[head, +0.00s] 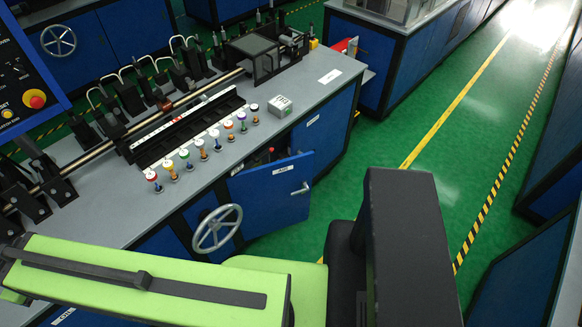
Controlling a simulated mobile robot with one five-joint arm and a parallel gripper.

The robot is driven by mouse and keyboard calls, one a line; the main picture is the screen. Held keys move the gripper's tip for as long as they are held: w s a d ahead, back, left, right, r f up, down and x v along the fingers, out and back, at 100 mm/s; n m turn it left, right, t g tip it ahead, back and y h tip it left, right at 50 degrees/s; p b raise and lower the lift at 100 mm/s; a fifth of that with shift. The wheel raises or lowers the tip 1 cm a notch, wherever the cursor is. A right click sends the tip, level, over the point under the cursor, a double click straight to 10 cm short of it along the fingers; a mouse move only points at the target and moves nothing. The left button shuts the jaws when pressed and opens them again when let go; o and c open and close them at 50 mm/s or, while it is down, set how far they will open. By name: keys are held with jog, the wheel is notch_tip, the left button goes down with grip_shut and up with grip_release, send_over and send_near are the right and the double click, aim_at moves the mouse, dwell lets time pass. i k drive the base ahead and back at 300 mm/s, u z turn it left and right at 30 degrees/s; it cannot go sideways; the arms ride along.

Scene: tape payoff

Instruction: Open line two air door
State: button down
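A blue cabinet door (271,199) with a white label that seems to read "AIR" (291,169) is in the front of the grey-topped machine bench. It stands ajar, swung outward from the cabinet front, with a dark gap above its top edge. Small red and orange parts show in the gap. A silver handle (300,189) is on the door's right part. I cannot read a line number on it. My green and black arm links cross the bottom of the head view, below the door. My gripper's fingertips are not visible.
A grey handwheel (216,229) stands just left of the door. Colored knobs (202,149) and a small grey box (280,106) are on the bench top (327,68). Green floor (410,125) to the right is clear, with yellow and striped lines. Blue cabinets (550,140) line the right edge.

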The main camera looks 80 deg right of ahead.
aim_at(263, 193)
jog(key=u, duration=0.15)
jog(key=k, duration=0.45)
jog(key=z, duration=1)
jog(key=i, duration=0.5)
jog(key=u, duration=0.15)
